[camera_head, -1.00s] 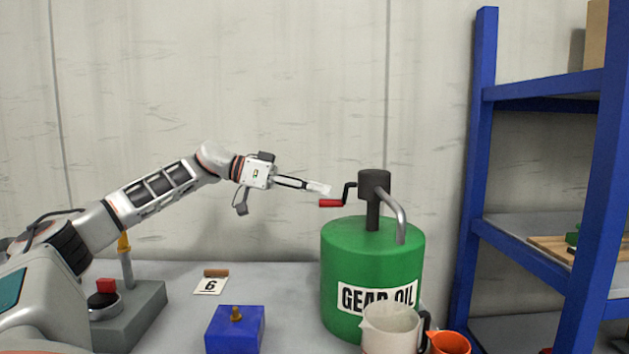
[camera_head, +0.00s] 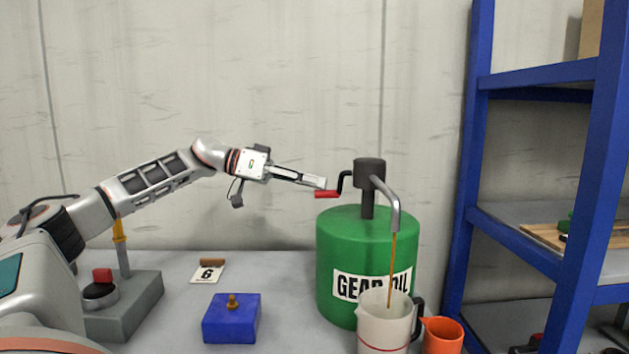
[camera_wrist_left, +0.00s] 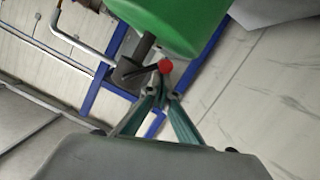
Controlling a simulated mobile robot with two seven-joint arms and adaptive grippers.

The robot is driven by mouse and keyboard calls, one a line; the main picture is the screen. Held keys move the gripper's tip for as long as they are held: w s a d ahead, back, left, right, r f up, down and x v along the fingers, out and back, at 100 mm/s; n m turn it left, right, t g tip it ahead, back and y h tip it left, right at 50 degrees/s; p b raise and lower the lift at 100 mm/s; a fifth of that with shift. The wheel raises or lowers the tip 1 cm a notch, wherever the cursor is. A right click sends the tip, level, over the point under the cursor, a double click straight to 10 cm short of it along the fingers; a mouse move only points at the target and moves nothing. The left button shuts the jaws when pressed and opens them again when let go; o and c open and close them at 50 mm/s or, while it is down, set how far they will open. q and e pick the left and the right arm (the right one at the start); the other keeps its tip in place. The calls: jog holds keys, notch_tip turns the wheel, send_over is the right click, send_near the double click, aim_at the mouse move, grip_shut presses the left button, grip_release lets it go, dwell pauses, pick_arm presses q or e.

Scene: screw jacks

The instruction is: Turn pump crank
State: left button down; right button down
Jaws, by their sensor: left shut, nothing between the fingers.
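The pump's dark crank arm (camera_head: 342,181) ends in a red handle (camera_head: 327,194) that points left. The pump head (camera_head: 369,170) stands on a green GEAR OIL drum (camera_head: 335,240). A brown stream (camera_head: 392,265) runs from the grey spout (camera_head: 393,203) into a white jug (camera_head: 372,325). My left gripper (camera_head: 320,182) is shut and empty, its fingertips right by the red handle. In the left wrist view the handle's round red end (camera_wrist_left: 165,67) shows just beyond the fingertips (camera_wrist_left: 162,90); I cannot tell whether they touch. My right gripper is not in view.
An orange jug (camera_head: 443,336) stands right of the white jug. A blue block (camera_head: 230,325) with a brass knob, a number 6 card (camera_head: 207,274) and a grey base with a red button (camera_head: 103,275) are on the table. A blue shelf frame (camera_head: 468,150) stands at right.

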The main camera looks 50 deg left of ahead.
pick_arm(q)
jog(key=shift+s+d+f+n, duration=0.2)
jog(key=shift+f+n, duration=0.3)
jog(key=shift+n, duration=0.3)
jog(key=n, duration=0.1)
jog(key=s+d+f+n+h+p, duration=0.1)
jog(key=n, duration=0.1)
jog(key=shift+d+g, duration=0.1)
jog(key=shift+g, duration=0.3)
jog(key=s+d+n+h+p, duration=0.1)
jog(key=n, duration=0.1)
jog(key=d+f+n+p, duration=0.1)
jog(key=shift+s+d+n+h, duration=0.1)
jog(key=shift+s+n+h, duration=0.25)
jog(key=shift+n+h, duration=0.05)
jog(key=shift+f, duration=0.1)
jog(key=shift+d+f, duration=0.1)
jog(key=shift+s, duration=0.1)
jog(key=v, duration=1.2)
